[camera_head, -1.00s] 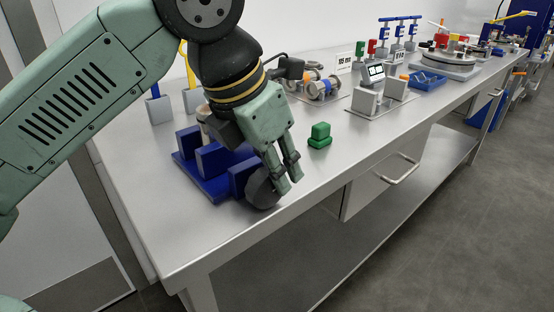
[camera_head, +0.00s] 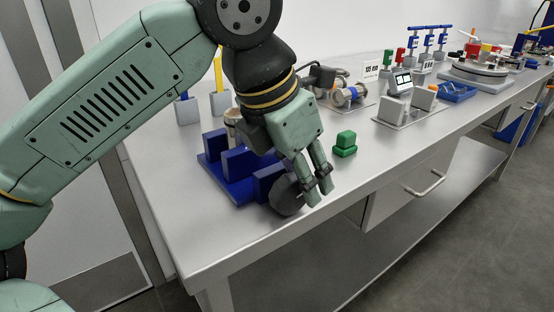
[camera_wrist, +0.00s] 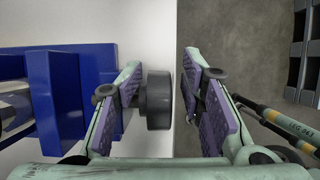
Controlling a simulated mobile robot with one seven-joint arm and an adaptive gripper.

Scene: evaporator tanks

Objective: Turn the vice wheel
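The blue vice (camera_head: 240,182) sits near the left end of the steel bench. Its dark grey round wheel (camera_head: 286,197) faces the bench's front edge. My gripper (camera_head: 320,193) points down just right of the wheel in the head view, and its fingers partly cover the wheel's edge. In the wrist view my gripper (camera_wrist: 163,75) is open, with the wheel (camera_wrist: 159,100) showing between its two fingers. The wheel lies close to the left finger, and I cannot tell if they touch. A clear gap separates it from the right finger.
A green block piece (camera_head: 345,145) stands on the bench right of my gripper. Grey fixtures (camera_head: 410,105) and a blue tray (camera_head: 457,92) are farther right. A drawer handle (camera_head: 424,184) sticks out of the bench front. The bench's front left corner is clear.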

